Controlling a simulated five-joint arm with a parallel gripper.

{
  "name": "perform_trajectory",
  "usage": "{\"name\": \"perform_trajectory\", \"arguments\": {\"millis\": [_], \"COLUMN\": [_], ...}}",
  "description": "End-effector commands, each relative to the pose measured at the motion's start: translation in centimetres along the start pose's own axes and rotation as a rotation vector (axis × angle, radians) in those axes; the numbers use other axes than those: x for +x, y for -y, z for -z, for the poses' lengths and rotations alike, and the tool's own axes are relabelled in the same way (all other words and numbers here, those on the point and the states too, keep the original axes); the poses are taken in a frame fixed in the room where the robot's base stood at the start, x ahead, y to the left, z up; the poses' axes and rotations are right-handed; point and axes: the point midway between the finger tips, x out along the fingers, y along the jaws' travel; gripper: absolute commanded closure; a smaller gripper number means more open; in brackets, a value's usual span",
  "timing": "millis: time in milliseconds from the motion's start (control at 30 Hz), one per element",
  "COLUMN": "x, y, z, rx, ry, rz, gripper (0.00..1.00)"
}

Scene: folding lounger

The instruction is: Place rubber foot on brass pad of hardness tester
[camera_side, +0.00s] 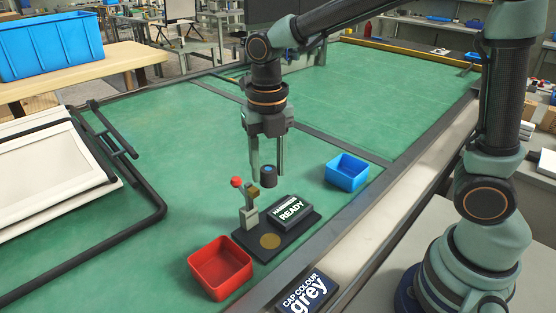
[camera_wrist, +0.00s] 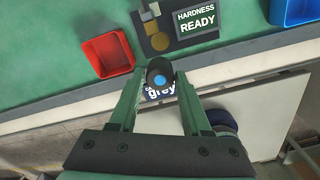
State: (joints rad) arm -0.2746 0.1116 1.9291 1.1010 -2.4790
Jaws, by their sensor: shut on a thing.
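My gripper (camera_side: 267,166) points down above the hardness tester (camera_side: 245,228) and is shut on the rubber foot (camera_side: 269,176), a small dark cylinder with a blue spot on top. In the wrist view the rubber foot (camera_wrist: 157,75) sits between the fingertips (camera_wrist: 158,80). The tester has a dark base, a grey post with a red ball knob, and a screen reading "HARDNESS READY" (camera_side: 291,210). Its round brass pad (camera_side: 270,241) lies bare on the base at the front. It also shows in the wrist view (camera_wrist: 160,42). The foot is held in the air, apart from the pad.
A red bin (camera_side: 221,262) stands left of the tester and a blue bin (camera_side: 347,172) stands to its right. A sign reading "CAP COLOUR grey" (camera_side: 306,291) is at the front edge. A white folding lounger (camera_side: 55,165) lies at the left. The green mat behind is clear.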

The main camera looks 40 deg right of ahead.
Motion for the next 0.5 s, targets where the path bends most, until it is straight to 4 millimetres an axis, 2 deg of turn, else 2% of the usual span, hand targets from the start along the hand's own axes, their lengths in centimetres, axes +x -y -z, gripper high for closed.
{"name": "perform_trajectory", "arguments": {"millis": [33, 300, 500], "x": [1.5, 8.1, 12.0], "y": [0.1, 0.2, 0.1], "z": [0.1, 0.1, 0.1], "rx": [0.001, 0.004, 0.004], "ry": [-0.007, -0.007, -0.004], "rz": [0.005, 0.005, 0.003], "gripper": [1.0, 1.0, 1.0]}}
